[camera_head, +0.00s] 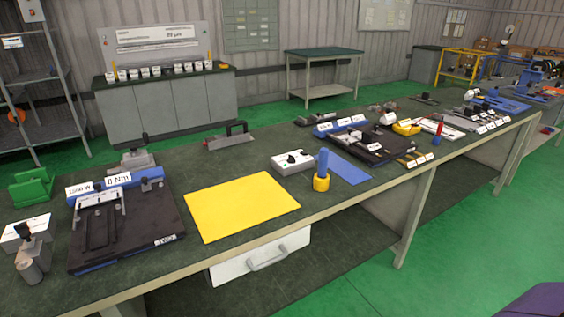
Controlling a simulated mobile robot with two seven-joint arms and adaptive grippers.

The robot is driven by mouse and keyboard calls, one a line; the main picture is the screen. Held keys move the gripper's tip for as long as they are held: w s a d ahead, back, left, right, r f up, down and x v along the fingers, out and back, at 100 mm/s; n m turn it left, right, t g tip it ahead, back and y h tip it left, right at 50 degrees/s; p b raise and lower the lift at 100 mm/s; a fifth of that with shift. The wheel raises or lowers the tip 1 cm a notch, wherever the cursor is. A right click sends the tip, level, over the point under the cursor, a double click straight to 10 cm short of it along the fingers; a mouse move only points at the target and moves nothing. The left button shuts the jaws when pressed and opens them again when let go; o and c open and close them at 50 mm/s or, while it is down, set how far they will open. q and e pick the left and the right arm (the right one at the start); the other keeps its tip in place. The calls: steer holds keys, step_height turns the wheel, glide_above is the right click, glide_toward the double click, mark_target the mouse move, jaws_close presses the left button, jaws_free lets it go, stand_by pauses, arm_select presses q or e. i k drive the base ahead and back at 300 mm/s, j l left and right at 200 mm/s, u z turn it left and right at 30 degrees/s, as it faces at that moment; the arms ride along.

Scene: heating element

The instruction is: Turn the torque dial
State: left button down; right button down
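No part is clearly readable as the torque dial. A grey box with a white top (293,162) and a small dark knob on it stands near the middle of the long green-topped bench. A blue upright handle in a yellow round base (321,177) stands just to its right. At the left, a dark fixture plate (125,235) carries blue blocks with white labels, one of which seems to read "8 Nm" (118,180). A small grey-and-white unit with a black knob (30,238) stands at the far left. Neither of my grippers is in view.
A yellow mat (242,205) and a blue mat (345,168) lie on the bench. A second dark fixture (370,143) stands further right, with several tools and labels beyond. A green block (31,187) is at the left. Green floor is clear in front.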

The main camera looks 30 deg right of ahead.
mark_target(291, 160)
steer(key=l+u, duration=0.25)
steer(key=l, duration=0.4)
steer(key=l+u, duration=0.25)
steer(key=l, duration=0.45)
